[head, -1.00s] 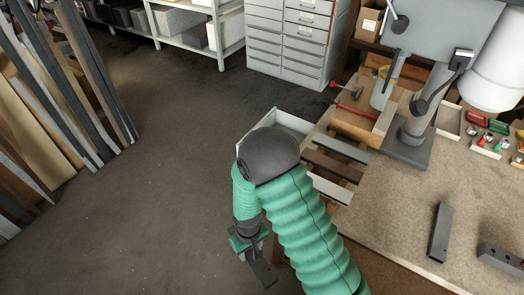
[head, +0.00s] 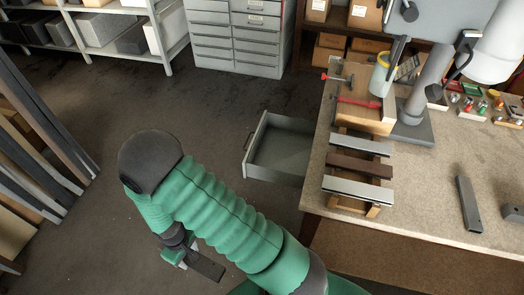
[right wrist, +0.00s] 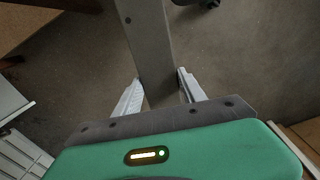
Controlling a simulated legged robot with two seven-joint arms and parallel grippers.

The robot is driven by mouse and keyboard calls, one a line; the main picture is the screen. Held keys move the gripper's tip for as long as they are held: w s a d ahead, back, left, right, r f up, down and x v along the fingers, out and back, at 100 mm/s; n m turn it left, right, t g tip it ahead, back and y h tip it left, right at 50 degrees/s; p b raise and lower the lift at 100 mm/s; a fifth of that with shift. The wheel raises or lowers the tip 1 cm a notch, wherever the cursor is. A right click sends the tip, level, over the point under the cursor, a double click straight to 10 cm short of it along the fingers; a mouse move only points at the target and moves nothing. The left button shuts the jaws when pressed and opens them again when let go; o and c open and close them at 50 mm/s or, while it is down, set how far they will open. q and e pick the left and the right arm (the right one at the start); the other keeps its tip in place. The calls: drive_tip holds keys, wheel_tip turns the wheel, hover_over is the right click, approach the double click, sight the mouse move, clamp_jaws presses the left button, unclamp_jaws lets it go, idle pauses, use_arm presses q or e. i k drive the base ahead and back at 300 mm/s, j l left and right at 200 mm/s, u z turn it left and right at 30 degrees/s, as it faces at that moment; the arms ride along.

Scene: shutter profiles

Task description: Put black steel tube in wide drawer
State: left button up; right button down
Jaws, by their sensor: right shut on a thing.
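My right gripper (head: 180,257) is at the lower left of the head view, over the floor. It is shut on a dark, straight steel tube (head: 208,266). In the right wrist view the tube (right wrist: 150,40) runs up from between the two pale fingers (right wrist: 160,90), with a small hole near its far end. An open grey drawer (head: 262,172) sticks out from the left side of the workbench and looks empty. The gripper is to the left of the drawer and nearer to me, apart from it. My left gripper is not in view.
The workbench (head: 420,185) carries a rack with several profiles (head: 358,167), a loose dark bar (head: 468,203) and a drill press (head: 405,130). A grey drawer cabinet (head: 235,40) stands behind. Long profiles lean at the left (head: 40,120). The floor between is clear.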

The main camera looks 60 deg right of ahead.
sight(291, 156)
drive_tip(key=i+l+z, duration=0.2)
drive_tip(key=i+z, duration=0.25)
drive_tip(key=i+l+z, duration=0.1)
drive_tip(key=i+z, duration=0.15)
drive_tip(key=z, duration=0.2)
drive_tip(key=i+z, duration=0.4)
drive_tip(key=i+j+z, duration=0.2)
drive_tip(key=z, duration=0.25)
drive_tip(key=i+z, duration=0.7)
drive_tip(key=i+j+z, duration=0.1)
drive_tip(key=z, duration=0.25)
drive_tip(key=i, duration=0.15)
